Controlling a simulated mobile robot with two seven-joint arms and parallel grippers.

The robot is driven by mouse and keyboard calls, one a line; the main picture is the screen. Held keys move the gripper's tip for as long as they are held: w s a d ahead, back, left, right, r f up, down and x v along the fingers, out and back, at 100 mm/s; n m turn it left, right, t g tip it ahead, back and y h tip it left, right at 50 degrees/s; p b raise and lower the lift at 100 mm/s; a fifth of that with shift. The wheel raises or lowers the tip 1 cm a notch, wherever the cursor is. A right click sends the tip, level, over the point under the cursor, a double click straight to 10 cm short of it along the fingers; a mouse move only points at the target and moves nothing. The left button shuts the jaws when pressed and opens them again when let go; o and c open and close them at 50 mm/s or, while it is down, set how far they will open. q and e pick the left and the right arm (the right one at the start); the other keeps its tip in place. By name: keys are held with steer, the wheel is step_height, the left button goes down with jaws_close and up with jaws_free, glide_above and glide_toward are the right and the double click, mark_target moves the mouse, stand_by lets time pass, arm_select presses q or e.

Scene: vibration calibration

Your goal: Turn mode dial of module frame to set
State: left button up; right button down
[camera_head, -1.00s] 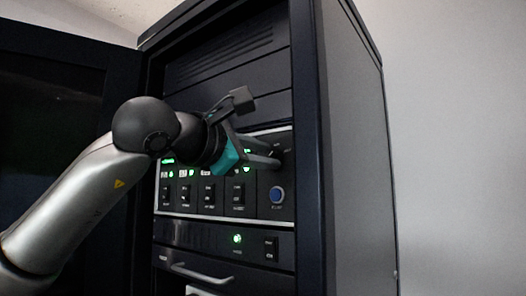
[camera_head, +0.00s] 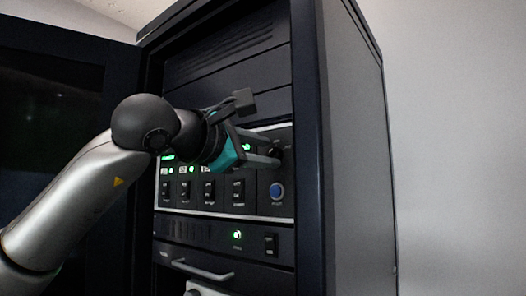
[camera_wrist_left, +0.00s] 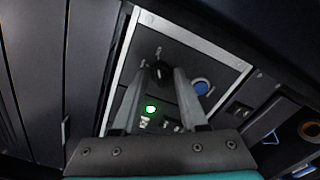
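The mode dial (camera_head: 275,153) is a small dark knob at the upper right of the module frame (camera_head: 262,212), a black panel with a light border. In the left wrist view the dial (camera_wrist_left: 160,72) shows with small marks around it. My left gripper (camera_head: 268,160) reaches in from the left. Its two fingertips (camera_wrist_left: 163,74) are at the dial, one on each side. The fingers stand apart; whether they press on the dial cannot be told. The fingers hide part of the panel. My right gripper is not in view.
A blue button (camera_head: 277,191) sits just below the dial. Several dark switches (camera_head: 210,193) with green lights line the panel to the left. A lower unit (camera_head: 205,238) has a green light and a handle. The dark rack's side post (camera_head: 308,150) stands close on the right.

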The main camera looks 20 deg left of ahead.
arm_select(q)
steer(key=v, duration=1.5)
steer(key=shift+s+b, duration=0.15)
steer(key=shift+b, duration=0.2)
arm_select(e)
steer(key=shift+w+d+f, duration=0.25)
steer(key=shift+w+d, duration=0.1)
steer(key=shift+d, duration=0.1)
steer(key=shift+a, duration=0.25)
